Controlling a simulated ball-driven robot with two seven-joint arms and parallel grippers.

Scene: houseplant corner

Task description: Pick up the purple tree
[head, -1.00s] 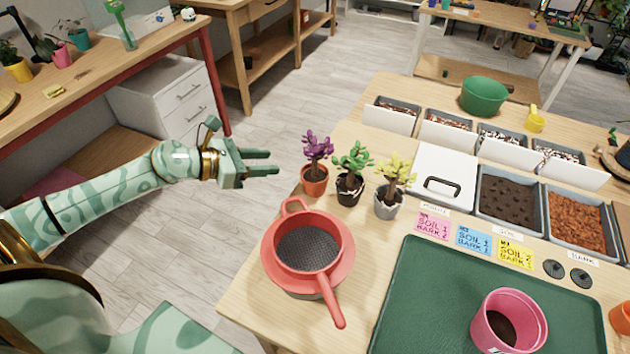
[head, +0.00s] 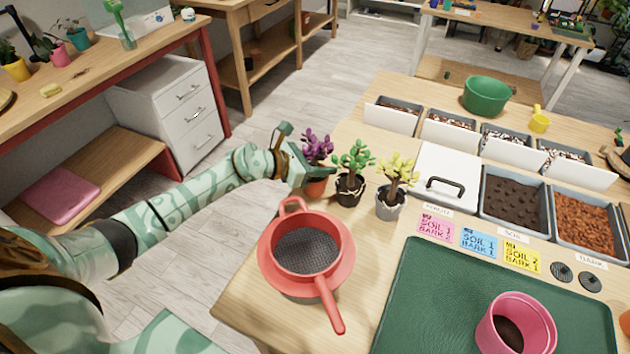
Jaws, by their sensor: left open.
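The purple tree (head: 317,146) stands upright in a small terracotta pot (head: 316,188) at the table's left edge, leftmost of three little trees. My left gripper (head: 310,171) is open at the purple tree, low by its stem and the pot's rim. The fingers overlap the tree in the head view and hide its stem; I cannot tell whether they touch it. My right gripper is not in view.
A green tree (head: 353,163) and a yellow tree (head: 396,179) stand close on the right. A red sieve (head: 306,250) lies in front. A green mat (head: 420,300) holds a pink pot (head: 515,325). Soil bins (head: 514,205) stand at the right.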

